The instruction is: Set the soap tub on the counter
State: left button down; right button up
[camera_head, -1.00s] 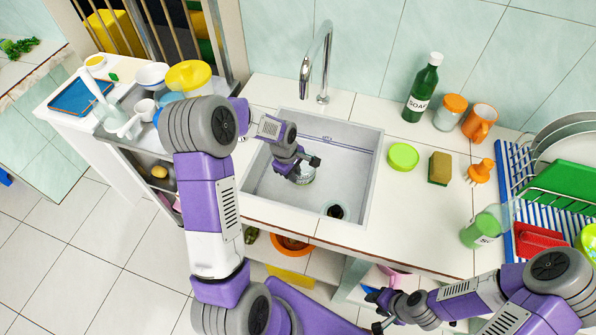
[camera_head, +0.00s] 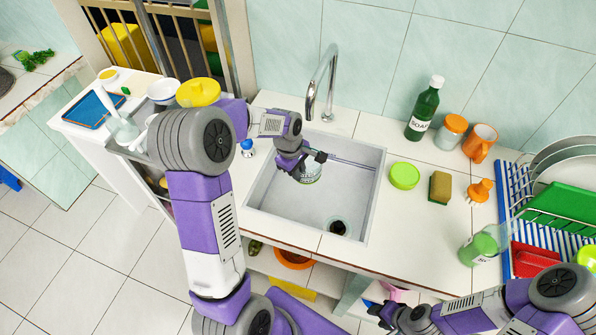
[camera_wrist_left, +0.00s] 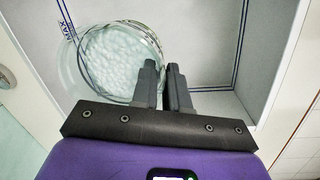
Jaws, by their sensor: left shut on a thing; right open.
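The soap tub (camera_head: 311,172) is a clear round tub with a green and white band. It is inside the sink opening, and its height above the basin floor is hard to judge. My left gripper (camera_head: 307,161) is shut on its edge; the arm hides part of it. In the left wrist view, the tub (camera_wrist_left: 115,65) holds white foamy contents, and its rim runs to my two dark fingers (camera_wrist_left: 164,70). The counter (camera_head: 372,130) surrounds the sink. My right gripper (camera_head: 377,316) is open and empty at the lower edge, partly cut off.
The sink (camera_head: 290,205) has a tall faucet (camera_head: 322,80) behind it. Counter in front of the sponge is clear.

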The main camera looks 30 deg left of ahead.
pick_arm(q)
jog(key=s+d+r+m, duration=0.1)
jog(key=d+r+m, duration=0.2)
jog(key=d, duration=0.7)
jog(key=s+d+r+m+g, duration=0.1)
jog(key=d+r, duration=0.4)
jog(key=d, duration=0.5)
jog(key=s+d+r+m, duration=0.3)
jog(key=d+r+m, duration=0.1)
jog(key=d, duration=0.7)
jog(key=shift+s+r+m+g, duration=0.2)
jog(key=shift+r+m+g, duration=0.1)
jog(key=shift+m+g, duration=0.15)
jog(key=shift+d+f, duration=0.1)
jog(key=shift+f, duration=3.8)
jog(key=shift+f, duration=0.55)
jog(key=shift+c, duration=2.4)
grip_release()
jog(key=shift+f, duration=0.1)
